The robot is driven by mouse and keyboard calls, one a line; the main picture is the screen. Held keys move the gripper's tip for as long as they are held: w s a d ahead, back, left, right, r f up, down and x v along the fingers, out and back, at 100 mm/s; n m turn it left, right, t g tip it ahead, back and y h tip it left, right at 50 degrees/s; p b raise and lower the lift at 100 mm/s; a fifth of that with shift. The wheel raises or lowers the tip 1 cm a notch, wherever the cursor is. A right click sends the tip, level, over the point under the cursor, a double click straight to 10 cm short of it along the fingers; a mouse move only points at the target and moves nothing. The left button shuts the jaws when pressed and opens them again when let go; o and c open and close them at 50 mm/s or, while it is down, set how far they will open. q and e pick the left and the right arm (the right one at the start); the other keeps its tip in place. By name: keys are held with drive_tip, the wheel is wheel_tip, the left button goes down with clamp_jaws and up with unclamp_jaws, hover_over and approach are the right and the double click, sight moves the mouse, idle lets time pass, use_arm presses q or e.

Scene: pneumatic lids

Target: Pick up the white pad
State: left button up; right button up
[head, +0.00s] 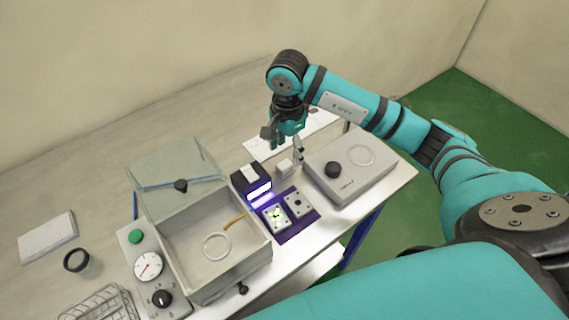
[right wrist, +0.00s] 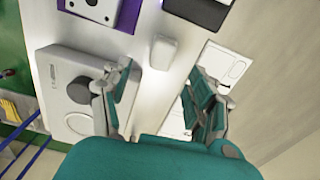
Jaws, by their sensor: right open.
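A small white pad-like block (head: 284,168) stands on the table between the dark lit device and the grey box. It also shows in the right wrist view (right wrist: 163,52), ahead of the fingertips and apart from them. My right gripper (head: 283,146) is open and empty, above the table just behind the block. Its two spread fingers show in the right wrist view (right wrist: 160,98). A flat white rectangular slab (head: 47,237), which could also be called a pad, lies far left, well away from the gripper. My left gripper is not in view.
A grey box with a black knob (head: 350,165) stands right of the block. The dark lit device (head: 252,183) and a purple mat (head: 297,231) are close by. A flat white panel (head: 258,150) lies behind. An open-lidded box (head: 235,265) is left.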

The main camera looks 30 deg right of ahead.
sight(285, 164)
drive_tip(key=f+p, duration=0.1)
drive_tip(key=f, duration=0.2)
drive_tip(key=f+p, duration=0.1)
drive_tip(key=f, duration=0.1)
drive_tip(key=shift+a+f+p, duration=0.25)
drive_tip(key=shift+a+p, duration=0.05)
drive_tip(key=shift+a, duration=0.1)
drive_tip(key=shift+f, duration=0.2)
drive_tip(key=shift+s, duration=0.1)
clamp_jaws()
